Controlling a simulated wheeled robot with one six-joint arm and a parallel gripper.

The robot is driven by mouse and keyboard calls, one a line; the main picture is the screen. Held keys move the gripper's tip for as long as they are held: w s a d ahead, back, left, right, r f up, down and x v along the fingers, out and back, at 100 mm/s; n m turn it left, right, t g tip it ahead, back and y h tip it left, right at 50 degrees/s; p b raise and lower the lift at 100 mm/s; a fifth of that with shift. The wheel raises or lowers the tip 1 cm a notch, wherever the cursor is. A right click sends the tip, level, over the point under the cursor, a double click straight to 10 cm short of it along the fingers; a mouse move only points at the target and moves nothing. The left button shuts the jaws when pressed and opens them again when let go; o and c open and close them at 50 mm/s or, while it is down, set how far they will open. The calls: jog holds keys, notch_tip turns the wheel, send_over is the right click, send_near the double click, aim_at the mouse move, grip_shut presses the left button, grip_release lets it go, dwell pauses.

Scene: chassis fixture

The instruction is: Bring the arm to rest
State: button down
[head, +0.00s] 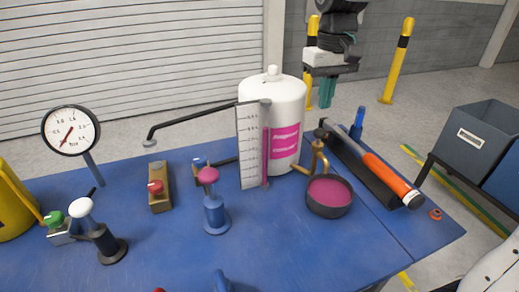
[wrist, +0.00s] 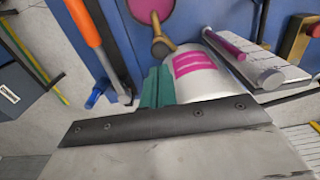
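My gripper (head: 327,95) hangs in the air beyond the white tank, at the top middle of the head view, with its teal fingers pointing down. Its teal fingers also show in the wrist view (wrist: 157,85), side by side with no clear gap. They look shut, and I see nothing held between them. In the wrist view the fingers overlap the edge of the white tank (wrist: 205,75); I cannot tell the distance. The tank (head: 272,90) has a magenta label and stands upright at the back of the blue bench (head: 330,250).
A sight gauge (head: 252,145), a cup of magenta liquid (head: 329,195) and an orange-and-black cylinder (head: 390,178) crowd the bench near the tank. A dial gauge (head: 70,130) stands left. Yellow posts (head: 398,62) and a grey bin (head: 478,140) are beyond the bench.

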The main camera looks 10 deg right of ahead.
jog(key=shift+r, duration=0.1)
jog(key=s+d+f+m, duration=0.1)
jog(key=s+f, duration=0.1)
jog(key=s, duration=1)
jog(key=s+d+f+m+t, duration=0.1)
jog(key=s+d+f, duration=0.1)
jog(key=s, duration=1.1)
jog(key=shift+d+f, duration=0.15)
jog(key=shift+f, duration=0.4)
